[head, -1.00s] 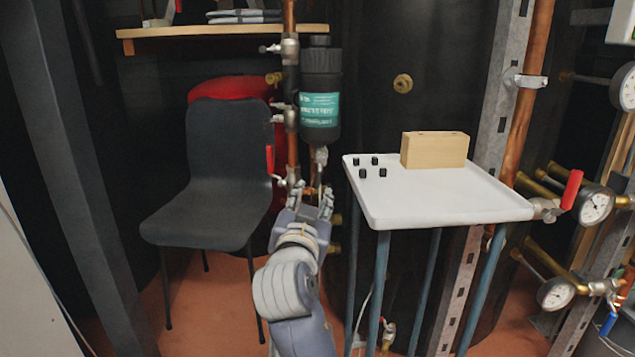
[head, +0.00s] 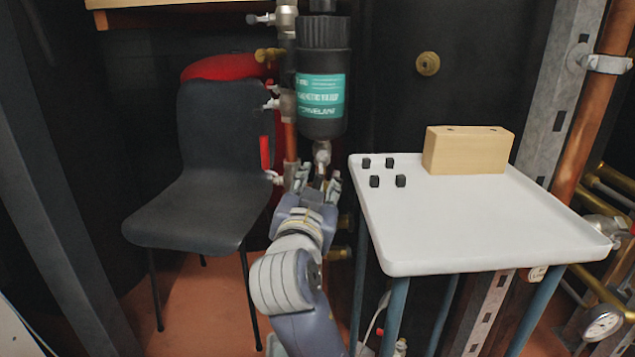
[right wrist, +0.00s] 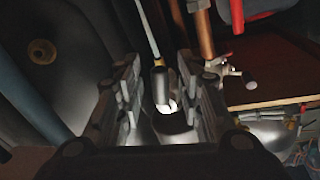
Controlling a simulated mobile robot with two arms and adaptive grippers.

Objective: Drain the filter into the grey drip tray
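The filter (head: 320,90) is a black upright canister with a teal label, on the pipework in the middle of the head view. A small metal drain valve (head: 322,155) hangs under it. My right gripper (head: 318,186) is just below the valve, fingers pointing up. In the right wrist view my right gripper (right wrist: 160,95) has its fingers apart. A short dark cylinder (right wrist: 160,85) shows between them; I cannot tell whether it touches them. My left gripper is out of view.
A white-topped stand (head: 470,220) at the right bears a wooden block (head: 466,152) and several small black cubes. A dark chair (head: 215,150) stands at the left. A copper pipe (head: 290,142) with side valves runs close beside the filter.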

